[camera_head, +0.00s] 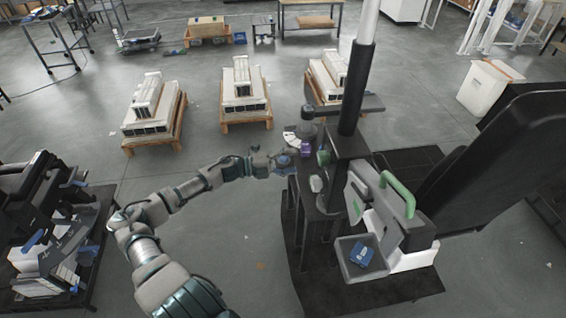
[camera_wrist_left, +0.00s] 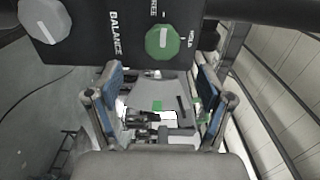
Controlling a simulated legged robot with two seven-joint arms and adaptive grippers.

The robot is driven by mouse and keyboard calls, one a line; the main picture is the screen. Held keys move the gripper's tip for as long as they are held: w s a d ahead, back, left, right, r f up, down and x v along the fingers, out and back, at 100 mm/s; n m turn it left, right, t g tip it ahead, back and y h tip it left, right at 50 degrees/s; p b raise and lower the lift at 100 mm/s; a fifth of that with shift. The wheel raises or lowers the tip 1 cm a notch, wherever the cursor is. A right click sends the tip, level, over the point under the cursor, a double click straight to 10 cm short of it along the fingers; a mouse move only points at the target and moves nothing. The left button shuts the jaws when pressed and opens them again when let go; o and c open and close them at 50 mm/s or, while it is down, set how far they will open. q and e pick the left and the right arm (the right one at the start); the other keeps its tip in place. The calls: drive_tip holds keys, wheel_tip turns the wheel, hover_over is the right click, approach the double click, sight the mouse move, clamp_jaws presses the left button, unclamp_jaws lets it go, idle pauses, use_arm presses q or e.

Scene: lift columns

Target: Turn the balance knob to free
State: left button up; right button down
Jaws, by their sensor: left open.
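The green balance knob (camera_wrist_left: 167,41) sits on a black panel (camera_wrist_left: 90,45) at the top of the left wrist view, with the words BALANCE, FREE and HOLD around it. I cannot tell surely which word its mark faces. My left gripper (camera_wrist_left: 160,88) is open and empty, with blue-padded fingers on either side below the knob and apart from it. In the head view my left gripper (camera_head: 284,161) is at the left side of the black column machine, near a small green knob (camera_head: 323,157). My right gripper is not in view.
A grey knob (camera_wrist_left: 46,18) is left of the green one. The machine has a green handle (camera_head: 398,194), a black post (camera_head: 355,90) and a grey tray (camera_head: 345,262) holding a blue item. A cart (camera_head: 50,225) stands at left. Floor between is clear.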

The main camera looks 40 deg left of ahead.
use_arm(q)
drive_tip(key=shift+v, duration=1.4)
